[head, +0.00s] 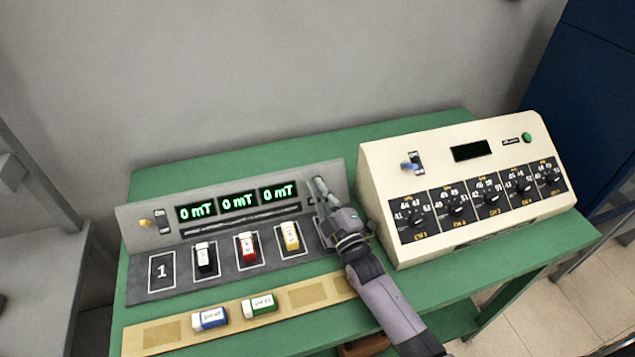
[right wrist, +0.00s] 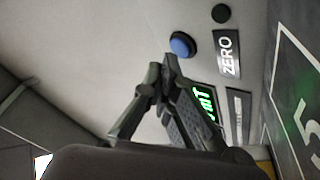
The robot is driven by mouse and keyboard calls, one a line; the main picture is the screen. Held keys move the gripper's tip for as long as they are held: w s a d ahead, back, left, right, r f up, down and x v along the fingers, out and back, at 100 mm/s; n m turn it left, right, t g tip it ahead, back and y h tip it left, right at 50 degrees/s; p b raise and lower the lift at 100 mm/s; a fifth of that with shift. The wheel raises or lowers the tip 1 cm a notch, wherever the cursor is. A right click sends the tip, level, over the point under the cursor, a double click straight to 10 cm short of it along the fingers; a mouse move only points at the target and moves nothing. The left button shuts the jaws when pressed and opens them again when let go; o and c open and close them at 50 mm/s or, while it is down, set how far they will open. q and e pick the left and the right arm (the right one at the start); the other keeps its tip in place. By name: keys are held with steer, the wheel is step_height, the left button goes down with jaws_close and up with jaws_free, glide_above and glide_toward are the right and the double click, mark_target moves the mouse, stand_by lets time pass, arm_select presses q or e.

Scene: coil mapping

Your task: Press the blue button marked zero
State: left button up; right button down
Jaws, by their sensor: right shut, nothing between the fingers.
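The blue button (right wrist: 182,44) shows in the right wrist view as a round cap on the grey panel, beside a black label reading ZERO (right wrist: 229,54). In the head view the button is hidden behind my right gripper (head: 319,186), at the right end of the grey display panel (head: 165,193). My right gripper also shows in the right wrist view (right wrist: 170,66). Its fingers are shut and empty, with the tips just below the button in that picture. I cannot tell whether they touch it. My left gripper is not in view.
Three green displays (head: 238,201) read 0 mT. Black, red and yellow blocks (head: 247,247) stand in marked slots. Blue-white and green-white blocks (head: 210,318) lie on a tan strip. A cream dial box (head: 440,245) stands close right of my right gripper, on the green table (head: 290,143).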

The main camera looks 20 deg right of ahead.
stand_by(0.3)
steer(key=shift+w+f+b, duration=0.2)
steer(key=shift+w+b, duration=0.15)
steer(key=shift+b, duration=0.05)
